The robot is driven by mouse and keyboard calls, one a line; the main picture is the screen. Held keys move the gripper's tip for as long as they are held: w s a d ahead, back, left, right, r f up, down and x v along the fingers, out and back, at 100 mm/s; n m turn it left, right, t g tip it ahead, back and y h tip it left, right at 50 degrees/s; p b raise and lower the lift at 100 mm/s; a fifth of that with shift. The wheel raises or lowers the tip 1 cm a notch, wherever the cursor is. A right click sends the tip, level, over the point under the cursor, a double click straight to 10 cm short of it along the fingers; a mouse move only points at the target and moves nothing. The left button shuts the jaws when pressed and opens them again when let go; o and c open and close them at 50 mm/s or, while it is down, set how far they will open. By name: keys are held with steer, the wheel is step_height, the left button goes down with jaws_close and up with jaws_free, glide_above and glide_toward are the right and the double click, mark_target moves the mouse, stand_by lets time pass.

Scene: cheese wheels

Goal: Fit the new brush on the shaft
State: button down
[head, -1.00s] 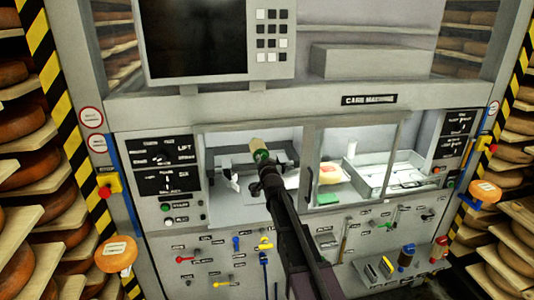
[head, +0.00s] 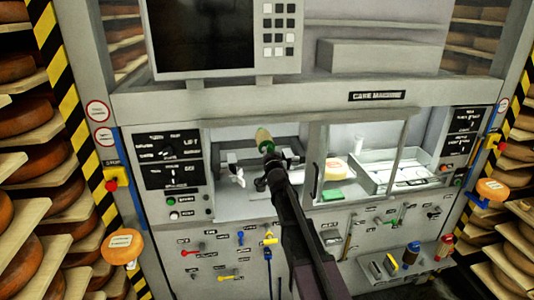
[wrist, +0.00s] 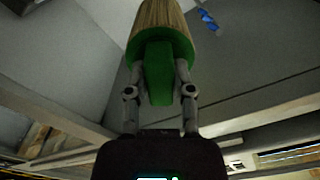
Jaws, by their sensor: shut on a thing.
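A brush (wrist: 160,25) with tan bristles and a green base is held in my gripper (wrist: 158,80), as the wrist view shows. Its green tab lies between the two fingers, which are shut on it. In the head view the brush (head: 264,141) points up and slightly left, at the left opening of the machine. My gripper (head: 270,160) is just below it, and my arm comes up from the bottom. A grey fixture with a white wing-shaped piece (head: 237,176) is behind and left of the gripper. I cannot make out the shaft, which may be hidden behind the brush and gripper.
A centre post (head: 312,165) divides the openings. Right of it are a green block (head: 333,194), a cheese wheel (head: 335,168) and a white tray (head: 392,172). Tools hang on the lower panel; a small shelf (head: 405,265) sticks out at lower right. Cheese shelves flank the machine.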

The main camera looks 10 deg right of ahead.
steer(key=shift+w, duration=2.85)
steer(key=shift+a, duration=0.1)
steer(key=shift+w, duration=3.3)
stand_by(0.5)
steer(key=shift+c, duration=2)
jaws_free()
steer(key=shift+s, duration=0.1)
